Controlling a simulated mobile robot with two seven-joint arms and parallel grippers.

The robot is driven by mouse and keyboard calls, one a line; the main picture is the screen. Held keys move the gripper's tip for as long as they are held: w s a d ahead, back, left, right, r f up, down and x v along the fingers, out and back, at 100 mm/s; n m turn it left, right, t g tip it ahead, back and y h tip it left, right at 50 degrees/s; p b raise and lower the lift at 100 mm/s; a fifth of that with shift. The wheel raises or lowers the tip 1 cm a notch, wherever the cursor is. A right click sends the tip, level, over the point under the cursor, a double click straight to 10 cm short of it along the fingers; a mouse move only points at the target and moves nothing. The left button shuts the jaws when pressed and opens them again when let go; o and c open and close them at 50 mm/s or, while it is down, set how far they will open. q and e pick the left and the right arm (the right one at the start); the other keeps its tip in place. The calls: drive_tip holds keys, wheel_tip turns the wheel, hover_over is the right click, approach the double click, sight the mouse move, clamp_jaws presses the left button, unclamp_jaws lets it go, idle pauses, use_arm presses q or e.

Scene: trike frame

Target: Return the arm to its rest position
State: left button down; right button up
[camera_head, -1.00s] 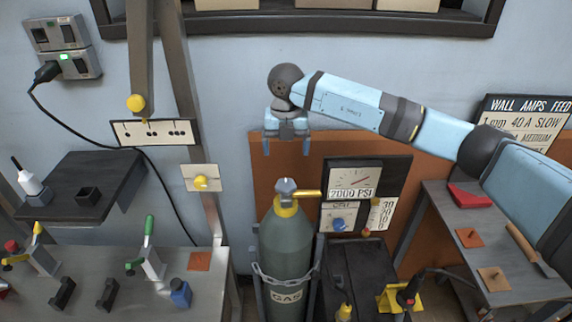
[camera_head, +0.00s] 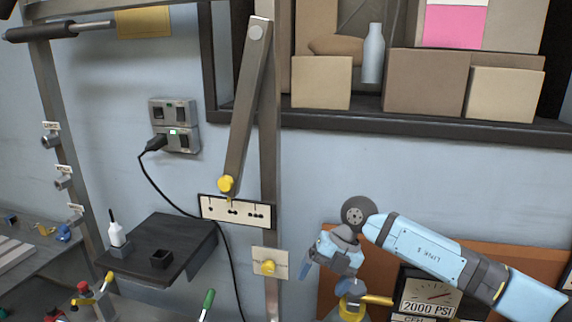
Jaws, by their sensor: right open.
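My right arm comes in from the lower right in the head view. Its right gripper (camera_head: 330,268) hangs in front of the wall, fingers pointing down and left, open with nothing between them. It shows just above the top of the gas cylinder (camera_head: 352,304) and its yellow valve handle (camera_head: 378,299); the body of the cylinder is below the picture. I cannot tell whether the gripper touches the valve. My left gripper is not in view.
A gauge panel (camera_head: 428,293) stands right of the gripper. A shelf (camera_head: 430,120) with boxes is above the arm. A dark side table (camera_head: 165,240) with a white bottle (camera_head: 116,235) is at left. The frame post (camera_head: 270,160) stands left of the gripper. Wall between post and arm is clear.

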drive_tip(key=s+a+m+t+y, duration=0.6)
drive_tip(key=s+a+y, duration=0.5)
drive_tip(key=y, duration=0.5)
drive_tip(key=s+d+f+m+t+h, duration=0.3)
drive_tip(key=d+f+m+t+h, duration=0.95)
drive_tip(key=m, duration=0.85)
drive_tip(key=s+d+f+m+g+h, duration=0.3)
drive_tip(key=s+d+f, duration=0.1)
drive_tip(key=s+f, duration=0.35)
drive_tip(key=s+d+f+m+g+h, duration=0.2)
drive_tip(key=s+d+f+g, duration=0.2)
drive_tip(key=s+f, duration=0.3)
use_arm(q)
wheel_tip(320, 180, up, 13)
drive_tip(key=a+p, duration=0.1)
drive_tip(key=p, duration=1.4)
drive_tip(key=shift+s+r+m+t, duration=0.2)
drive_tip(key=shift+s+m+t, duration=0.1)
use_arm(e)
wheel_tip(320, 180, up, 14)
drive_tip(key=t, duration=0.1)
drive_tip(key=shift+s+d+r, duration=0.15)
drive_tip(key=shift+s, duration=0.15)
